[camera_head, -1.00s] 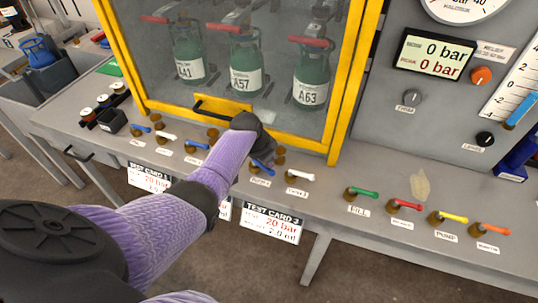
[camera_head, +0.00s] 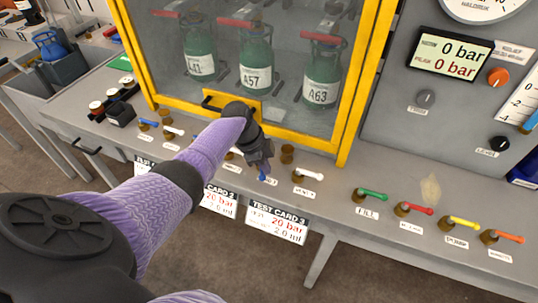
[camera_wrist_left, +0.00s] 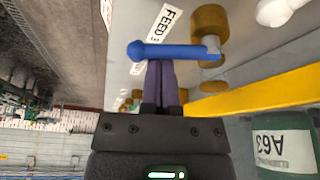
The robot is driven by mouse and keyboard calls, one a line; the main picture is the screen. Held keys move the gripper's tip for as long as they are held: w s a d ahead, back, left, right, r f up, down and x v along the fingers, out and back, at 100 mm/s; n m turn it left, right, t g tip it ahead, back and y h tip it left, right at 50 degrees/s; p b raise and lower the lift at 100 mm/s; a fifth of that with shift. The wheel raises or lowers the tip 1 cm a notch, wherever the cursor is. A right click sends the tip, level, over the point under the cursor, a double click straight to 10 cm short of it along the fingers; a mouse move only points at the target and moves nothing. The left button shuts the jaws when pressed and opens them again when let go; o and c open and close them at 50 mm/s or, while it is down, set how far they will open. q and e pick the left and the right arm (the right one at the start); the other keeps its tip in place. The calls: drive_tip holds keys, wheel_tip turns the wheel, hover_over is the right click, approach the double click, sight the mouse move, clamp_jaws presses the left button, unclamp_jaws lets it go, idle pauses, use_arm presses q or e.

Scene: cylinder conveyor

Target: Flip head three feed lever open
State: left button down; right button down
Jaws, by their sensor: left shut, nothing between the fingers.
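The head three feed lever is a blue handle (camera_wrist_left: 175,52) on a brass valve (camera_wrist_left: 209,22), beside a FEED label (camera_wrist_left: 164,34) in the left wrist view. Its rounded free end points left there. My left gripper (camera_wrist_left: 160,64) is shut and empty, with its fingertips at the side of the blue handle; I cannot tell whether they touch it. My right gripper is not in view.
A white-handled lever (camera_head: 308,174) stands just right of my gripper. Green (camera_head: 372,195), red, yellow and orange levers run farther right. Behind is the yellow-framed cabinet (camera_head: 345,130) with green bottles (camera_head: 322,82). Test cards (camera_head: 277,223) hang on the bench's front edge.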

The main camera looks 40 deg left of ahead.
use_arm(q)
drive_tip(key=shift+s+a+m+g+b, duration=0.15)
drive_tip(key=shift+m+g+b, duration=0.05)
drive_tip(key=shift+m, duration=0.35)
drive_tip(key=shift+s+a+m+g+b, duration=0.1)
drive_tip(key=shift+a+m+g+b, duration=0.1)
drive_tip(key=shift+m, duration=0.35)
drive_tip(key=shift+s, duration=0.1)
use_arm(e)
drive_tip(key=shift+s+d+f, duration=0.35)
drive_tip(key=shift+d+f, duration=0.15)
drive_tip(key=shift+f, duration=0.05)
use_arm(q)
drive_tip(key=shift+a, duration=0.1)
drive_tip(key=shift+s+a, duration=0.1)
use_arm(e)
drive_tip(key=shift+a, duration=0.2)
